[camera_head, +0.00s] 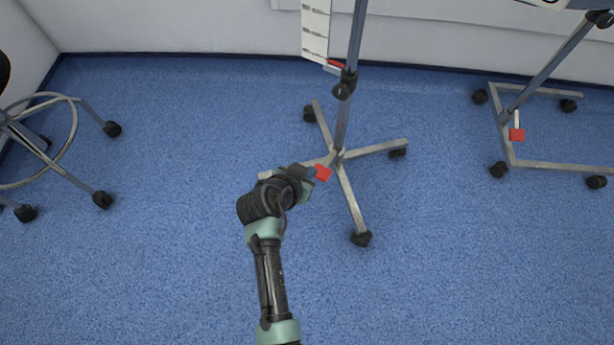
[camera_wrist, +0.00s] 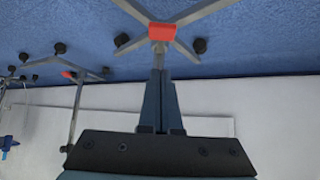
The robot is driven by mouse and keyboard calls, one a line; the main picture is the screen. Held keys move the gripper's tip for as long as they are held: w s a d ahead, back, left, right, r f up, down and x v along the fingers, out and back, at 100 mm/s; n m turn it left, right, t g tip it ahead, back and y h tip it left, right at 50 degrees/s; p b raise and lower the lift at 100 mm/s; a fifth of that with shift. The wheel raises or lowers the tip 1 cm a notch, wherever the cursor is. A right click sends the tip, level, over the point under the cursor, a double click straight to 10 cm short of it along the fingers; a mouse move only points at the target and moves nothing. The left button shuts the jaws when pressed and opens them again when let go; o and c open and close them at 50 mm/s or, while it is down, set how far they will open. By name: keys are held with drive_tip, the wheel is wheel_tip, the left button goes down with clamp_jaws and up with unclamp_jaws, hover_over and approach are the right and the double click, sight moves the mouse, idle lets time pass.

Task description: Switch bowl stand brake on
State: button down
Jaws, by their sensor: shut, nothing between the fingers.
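A wheeled stand (camera_head: 350,195) with a star-shaped metal base is mid-floor in the head view. Its red brake pedal (camera_head: 323,173) sits low, by the left side of the base; the pedal also shows in the wrist view (camera_wrist: 162,32). My gripper (camera_head: 309,171) is at the pedal's left in the head view. In the wrist view my gripper's fingers (camera_wrist: 159,73) are together and empty, pointing at the pedal and just below it in the picture. I cannot tell whether they touch it, or which way the pedal is switched. No bowl is visible.
Another wheeled stand (camera_head: 511,145) with a square frame and a red pedal (camera_head: 517,135) is at the right. A wheeled stool (camera_head: 68,142) is at the left. A wall (camera_head: 200,27) runs along the back. Blue floor (camera_head: 450,260) is clear in front.

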drive_tip(key=b, duration=0.5)
hover_over(322, 171)
drive_tip(key=s+a, duration=0.1)
drive_tip(key=s, duration=0.2)
wheel_tip(322, 171, down, 5)
wheel_tip(322, 171, down, 2)
drive_tip(key=shift+w+a+f+b, duration=0.15)
drive_tip(key=shift+f+b, duration=0.1)
drive_tip(key=shift+b, duration=0.3)
drive_tip(key=shift+f+b, duration=0.5)
drive_tip(key=shift+f, duration=0.05)
